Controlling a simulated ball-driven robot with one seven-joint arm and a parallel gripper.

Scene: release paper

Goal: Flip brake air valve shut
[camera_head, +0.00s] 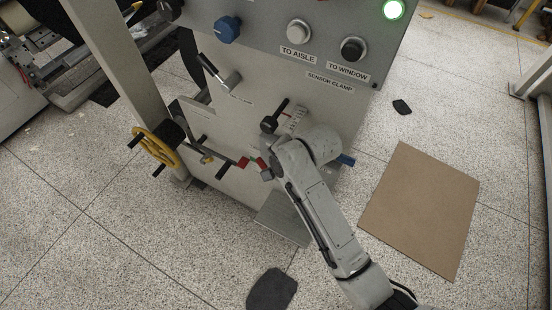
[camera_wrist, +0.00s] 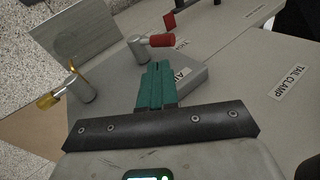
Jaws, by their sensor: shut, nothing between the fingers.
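The valve with the red-gripped lever on a grey post (camera_wrist: 155,42) stands on a grey block in the wrist view. Its lever points right there, and its red grip (camera_head: 243,162) shows in the head view. A label partly reading "AI" (camera_wrist: 182,72) sits beside the post, partly hidden by my fingers. My gripper (camera_wrist: 155,66) has its green fingers together and empty, with the tips close to the post and below the lever. I cannot tell whether they touch it. In the head view my gripper (camera_head: 254,161) is beside the red grip, on its right.
A brass-yellow lever on a grey post (camera_wrist: 75,90) stands to the left in the wrist view. A "TAIL CLAMP" label (camera_wrist: 288,82) is at right. The head view shows a yellow handwheel (camera_head: 157,147), a black-knobbed lever (camera_head: 270,123) and a brown board (camera_head: 420,210) on the floor.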

